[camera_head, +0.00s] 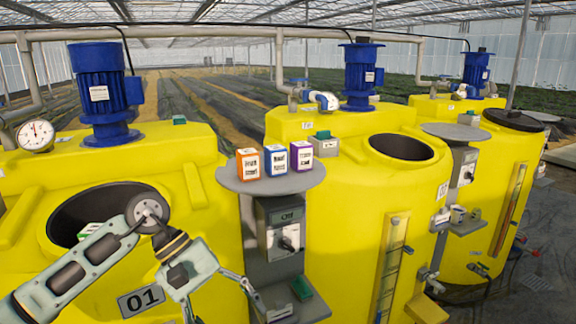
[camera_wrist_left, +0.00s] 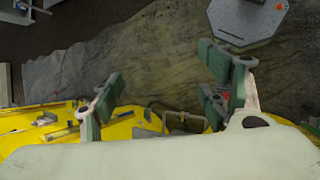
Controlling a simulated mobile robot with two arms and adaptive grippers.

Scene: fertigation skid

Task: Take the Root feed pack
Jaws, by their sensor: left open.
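Three small packs stand upright side by side on a round grey shelf (camera_head: 230,180): an orange pack (camera_head: 247,164), a blue pack (camera_head: 275,161) and a purple pack (camera_head: 301,156). Their white labels are too small to read surely, so I cannot tell which is Root feed. My left gripper (camera_head: 225,306) is below and left of the shelf, in front of the yellow tank marked 01, apart from the packs. In the left wrist view my left gripper (camera_wrist_left: 162,95) has its fingers wide apart with nothing between them. My right gripper is not in view.
The first yellow tank (camera_head: 180,160) has an open round hatch behind my left arm. A grey control box (camera_head: 281,228) hangs under the shelf, above a small lower ledge (camera_head: 308,309). More yellow tanks (camera_head: 340,200) stand to the right. Blue motors (camera_head: 100,90) rise behind.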

